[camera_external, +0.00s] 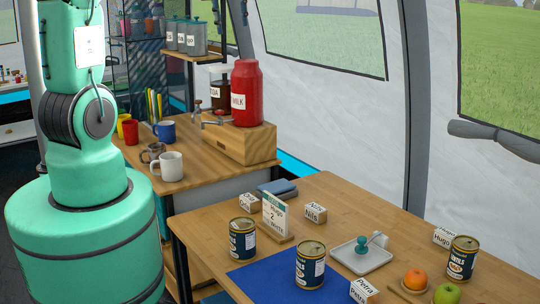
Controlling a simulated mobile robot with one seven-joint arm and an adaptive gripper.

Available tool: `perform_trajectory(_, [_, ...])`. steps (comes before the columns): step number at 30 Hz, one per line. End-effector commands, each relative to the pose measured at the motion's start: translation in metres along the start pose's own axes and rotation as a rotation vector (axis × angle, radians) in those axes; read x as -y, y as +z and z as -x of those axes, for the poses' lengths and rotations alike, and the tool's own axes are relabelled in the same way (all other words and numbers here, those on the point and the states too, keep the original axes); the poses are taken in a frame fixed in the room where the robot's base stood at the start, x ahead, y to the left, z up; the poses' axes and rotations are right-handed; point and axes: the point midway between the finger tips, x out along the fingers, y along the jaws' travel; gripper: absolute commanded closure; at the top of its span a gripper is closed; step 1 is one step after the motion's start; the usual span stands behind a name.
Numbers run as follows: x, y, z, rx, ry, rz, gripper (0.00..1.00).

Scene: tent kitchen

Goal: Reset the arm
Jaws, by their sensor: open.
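The lower part of my teal arm stands at the left of the external view, on a round teal base. The arm rises out of the top edge of the picture. My gripper and the upper arm links are outside the frame. No part of the arm that shows touches the tables or the things on them.
On the near table (350,208) stand several cans, such as one (310,265) on a blue mat (262,275), name blocks, a white tray (378,262), an orange (415,279) and an apple (447,293). Mugs (167,166) and a red dispenser (247,92) stand behind.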

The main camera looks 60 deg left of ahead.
Motion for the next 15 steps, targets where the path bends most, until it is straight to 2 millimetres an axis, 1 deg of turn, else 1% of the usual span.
perform_trajectory(1, [-0.015, 0.004, 0.007, -0.012, 0.0, -0.005, 0.29])
perform_trajectory(3, [-0.034, 0.011, 0.016, -0.026, 0.002, -0.006, 0.29])
perform_trajectory(8, [-0.076, 0.03, 0.035, -0.059, 0.007, -0.008, 0.29])
perform_trajectory(9, [-0.087, 0.035, 0.039, -0.068, 0.009, -0.01, 0.29])
perform_trajectory(15, [-0.136, 0.066, 0.057, -0.11, 0.022, -0.013, 0.29])
